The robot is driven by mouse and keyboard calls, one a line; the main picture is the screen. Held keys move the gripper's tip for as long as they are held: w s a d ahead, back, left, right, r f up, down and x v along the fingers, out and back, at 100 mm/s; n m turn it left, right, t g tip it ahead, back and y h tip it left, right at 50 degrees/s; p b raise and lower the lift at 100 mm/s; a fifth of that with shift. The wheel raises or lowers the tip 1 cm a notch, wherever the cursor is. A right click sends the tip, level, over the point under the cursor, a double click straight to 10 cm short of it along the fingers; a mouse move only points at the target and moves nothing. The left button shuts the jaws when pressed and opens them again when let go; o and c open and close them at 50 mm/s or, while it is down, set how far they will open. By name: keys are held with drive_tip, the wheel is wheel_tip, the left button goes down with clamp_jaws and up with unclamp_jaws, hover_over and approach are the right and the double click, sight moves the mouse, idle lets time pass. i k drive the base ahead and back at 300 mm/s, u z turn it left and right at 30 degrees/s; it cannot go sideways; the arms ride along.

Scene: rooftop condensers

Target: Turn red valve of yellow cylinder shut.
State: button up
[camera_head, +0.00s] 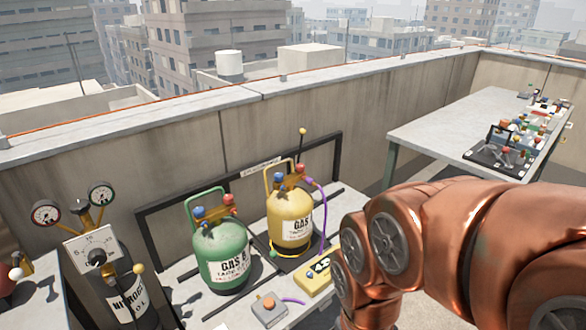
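The yellow cylinder (289,212) stands upright on the bench in the middle of the head view, labelled "GAS" with part of the text unreadable. On its top are a red valve knob (299,168) and a blue knob (282,169), inside a yellow handle frame. A purple hose (324,205) runs from the top down its right side. I cannot tell how far the red valve is turned. My copper arm fills the lower right of the view, to the right of the cylinder and apart from it in the picture. My gripper is out of view.
A green cylinder (223,255) with red and blue knobs stands just left. A yellow meter (315,276) and a grey box (269,308) lie in front. A dark nitrogen cylinder (128,297) with gauges stands far left. A cluttered table (430,135) is at right, a parapet behind.

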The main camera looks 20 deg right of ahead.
sight(299, 167)
drive_tip(key=u, duration=0.55)
drive_tip(key=k, duration=1.2)
drive_tip(key=z, duration=0.1)
drive_tip(key=i, duration=0.5)
drive_tip(key=z, duration=1.1)
drive_tip(key=i, duration=1.4)
drive_tip(key=u, duration=0.95)
drive_tip(key=i, duration=0.55)
drive_tip(key=u, duration=0.55)
